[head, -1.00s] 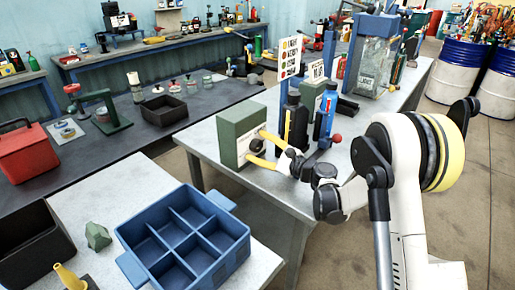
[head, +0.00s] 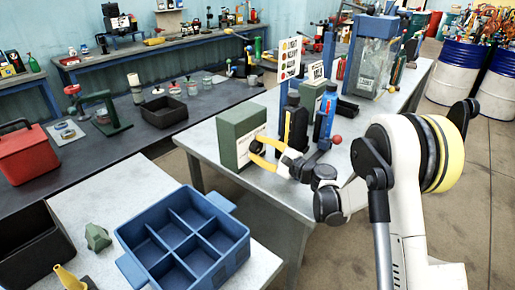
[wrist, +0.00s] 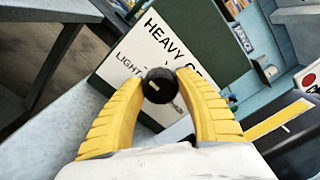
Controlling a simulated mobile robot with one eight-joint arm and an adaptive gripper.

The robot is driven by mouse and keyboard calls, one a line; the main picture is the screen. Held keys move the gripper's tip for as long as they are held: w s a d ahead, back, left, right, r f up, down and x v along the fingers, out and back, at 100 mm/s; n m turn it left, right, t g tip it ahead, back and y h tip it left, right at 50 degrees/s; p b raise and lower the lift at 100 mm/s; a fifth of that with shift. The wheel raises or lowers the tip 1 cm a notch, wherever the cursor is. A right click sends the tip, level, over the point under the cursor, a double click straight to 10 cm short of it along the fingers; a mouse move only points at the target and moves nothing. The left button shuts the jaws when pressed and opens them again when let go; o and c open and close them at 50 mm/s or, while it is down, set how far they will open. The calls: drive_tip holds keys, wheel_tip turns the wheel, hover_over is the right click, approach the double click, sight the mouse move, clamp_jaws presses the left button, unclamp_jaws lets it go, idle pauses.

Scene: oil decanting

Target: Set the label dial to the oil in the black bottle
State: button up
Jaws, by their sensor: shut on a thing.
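The label dial is a black round knob (wrist: 160,86) on the white label plate (wrist: 178,40) of a green box (head: 240,136). A short pale mark lies left of the knob's middle. My gripper (wrist: 161,82) has its two yellow fingers shut on the knob, one on each side. A black bottle (head: 294,127) with a yellow part stands upright right of the box, behind my gripper.
A sign with coloured dots (head: 290,58) stands behind the black bottle. A blue bottle (head: 325,115) and another green box (head: 311,96) are close by on the same bench. A blue divided crate (head: 188,235) sits on the nearer table.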

drive_tip(key=o, duration=1.2)
drive_tip(key=v, duration=1.2)
